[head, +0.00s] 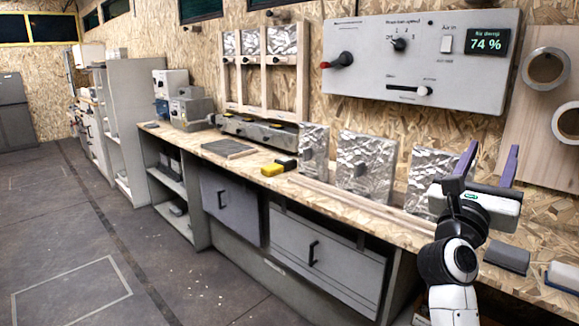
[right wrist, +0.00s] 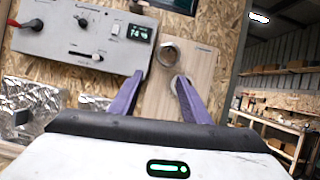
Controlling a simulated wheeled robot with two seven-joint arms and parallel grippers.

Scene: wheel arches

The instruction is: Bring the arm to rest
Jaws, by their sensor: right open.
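My right gripper (head: 490,163) is raised over the right part of the workbench (head: 318,193) in the head view. Its two purple fingers stand apart and point up, with nothing between them. The right wrist view also shows the open fingers (right wrist: 157,98), in front of the wall with the control panel and a wooden board. The right arm comes up from the bottom right of the head view. My left gripper is not in the head view.
A grey control panel (head: 416,62) reading 74 % hangs on the wall behind the gripper. Foil-covered panels (head: 366,165) lean along the bench back. A yellow and black object (head: 273,169) lies on the bench. The floor at left is clear.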

